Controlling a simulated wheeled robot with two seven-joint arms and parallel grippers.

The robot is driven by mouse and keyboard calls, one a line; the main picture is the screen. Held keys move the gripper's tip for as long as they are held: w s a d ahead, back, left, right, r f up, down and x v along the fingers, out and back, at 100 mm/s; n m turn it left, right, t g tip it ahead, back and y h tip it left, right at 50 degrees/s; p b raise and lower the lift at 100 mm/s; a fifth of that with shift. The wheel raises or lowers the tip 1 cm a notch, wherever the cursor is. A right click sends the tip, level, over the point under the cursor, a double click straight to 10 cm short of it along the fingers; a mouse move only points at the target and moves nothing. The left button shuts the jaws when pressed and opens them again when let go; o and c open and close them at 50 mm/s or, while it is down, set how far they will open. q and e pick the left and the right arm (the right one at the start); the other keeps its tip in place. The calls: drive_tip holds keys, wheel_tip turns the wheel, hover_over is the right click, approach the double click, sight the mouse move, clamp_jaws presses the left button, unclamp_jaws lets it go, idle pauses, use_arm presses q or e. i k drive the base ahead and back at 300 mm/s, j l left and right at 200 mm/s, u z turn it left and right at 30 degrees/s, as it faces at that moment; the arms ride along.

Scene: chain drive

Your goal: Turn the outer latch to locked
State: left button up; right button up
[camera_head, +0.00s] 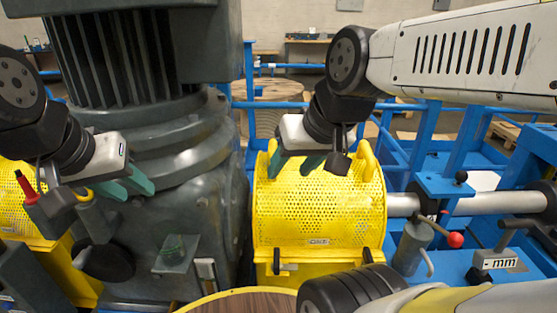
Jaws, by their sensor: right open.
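A yellow perforated guard (318,213) covers the shaft in the middle. Two small latches sit along its lower front edge. The left latch (277,263) has a dark upright part and a pale handle lying level to the right. The right latch (368,256) is dark and tilted. I cannot tell which one is the outer latch. My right gripper (294,164) is over the top of the guard, its teal fingers apart, empty and away from both latches. My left gripper (127,187) is in front of the grey motor housing, its teal fingers apart and empty.
The big grey motor (150,110) fills the left. A red-knobbed lever (455,240) and a grey block marked "mm" (497,262) stand on the blue frame at right. A round wooden top with a yellow rim (245,302) is at the bottom.

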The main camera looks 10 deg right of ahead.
sight(367, 256)
drive_tip(key=k+l+z, duration=0.1)
drive_tip(key=z, duration=1.4)
drive_tip(key=l+u, duration=0.4)
drive_tip(key=l, duration=0.15)
